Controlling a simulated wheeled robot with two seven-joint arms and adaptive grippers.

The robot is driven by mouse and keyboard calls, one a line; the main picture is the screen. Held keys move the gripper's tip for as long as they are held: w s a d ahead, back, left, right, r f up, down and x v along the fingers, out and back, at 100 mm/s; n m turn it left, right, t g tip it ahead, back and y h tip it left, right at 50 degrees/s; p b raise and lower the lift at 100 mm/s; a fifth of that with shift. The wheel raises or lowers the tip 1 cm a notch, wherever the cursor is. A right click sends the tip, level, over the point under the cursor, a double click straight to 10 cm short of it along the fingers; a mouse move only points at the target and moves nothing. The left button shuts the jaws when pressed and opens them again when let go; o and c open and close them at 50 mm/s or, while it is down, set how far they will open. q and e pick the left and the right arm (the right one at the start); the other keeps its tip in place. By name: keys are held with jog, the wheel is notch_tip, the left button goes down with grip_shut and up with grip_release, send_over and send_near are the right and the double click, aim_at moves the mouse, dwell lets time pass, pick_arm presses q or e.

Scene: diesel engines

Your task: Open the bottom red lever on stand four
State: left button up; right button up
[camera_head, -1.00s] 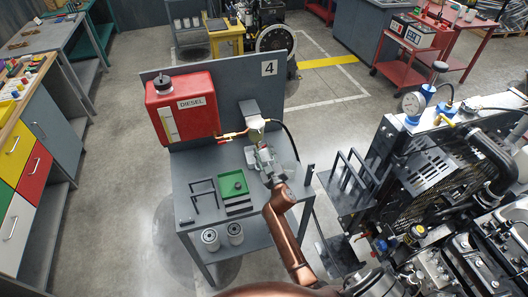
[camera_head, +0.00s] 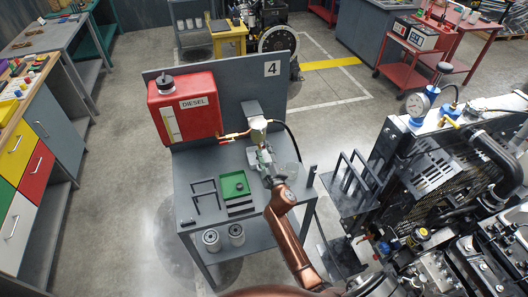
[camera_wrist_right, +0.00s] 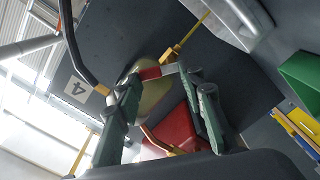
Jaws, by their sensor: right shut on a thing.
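Stand four (camera_head: 184,180) is a grey bench with a back panel and a plate marked 4 (camera_head: 271,69). A red DIESEL tank (camera_head: 199,117) hangs on the panel. A brass pipe with red parts (camera_head: 228,140) runs from it to a cream filter unit (camera_head: 257,130). My right gripper (camera_head: 258,149) is just below and in front of this unit. The lever is mostly hidden in the head view. My left gripper is out of view.
A green tray (camera_head: 233,184) and a black bracket lie on the bench top. Two canisters (camera_head: 236,230) stand on the shelf below. A large engine (camera_head: 450,190) stands close on the right. A black hose (camera_head: 292,140) curves beside the filter unit.

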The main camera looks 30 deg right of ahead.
jog(key=shift+f, duration=0.1)
jog(key=o, duration=1.2)
jog(key=shift+c, duration=0.2)
jog(key=v, duration=1.2)
